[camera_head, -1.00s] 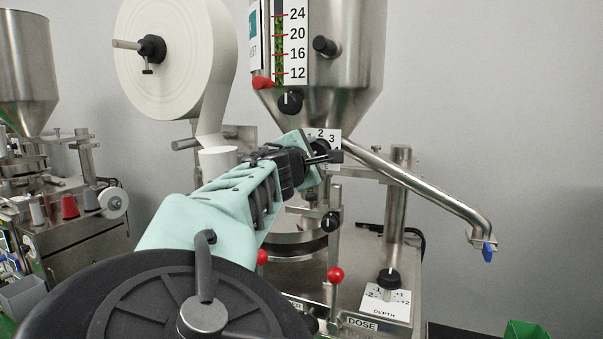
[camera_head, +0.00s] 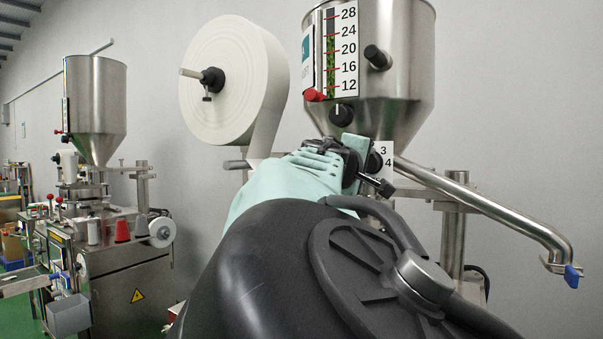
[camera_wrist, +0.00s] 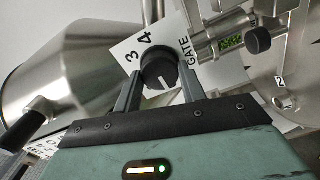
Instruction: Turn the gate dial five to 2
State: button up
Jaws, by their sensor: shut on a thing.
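The gate dial (camera_wrist: 159,70) is a round black knob with a white pointer line, on a white plate (camera_wrist: 143,42) marked GATE. In the wrist view the numbers 3 and 4 show on the plate; the rest of the scale is hidden. The pointer line is toward the palm side of my gripper (camera_wrist: 160,84). My gripper has one finger on each side of the knob and is shut on it. In the head view my gripper (camera_head: 366,163) covers much of the plate, leaving 3 and 4 visible.
Above the dial are another black knob (camera_head: 341,114) and a steel hopper (camera_head: 405,75) with a level scale. A paper roll (camera_head: 225,85) is to the left. A slanted steel chute (camera_head: 490,207) runs right. Another machine (camera_head: 100,240) stands at far left.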

dwell(0.3)
jog(key=o, duration=1)
jog(key=shift+c, duration=0.2)
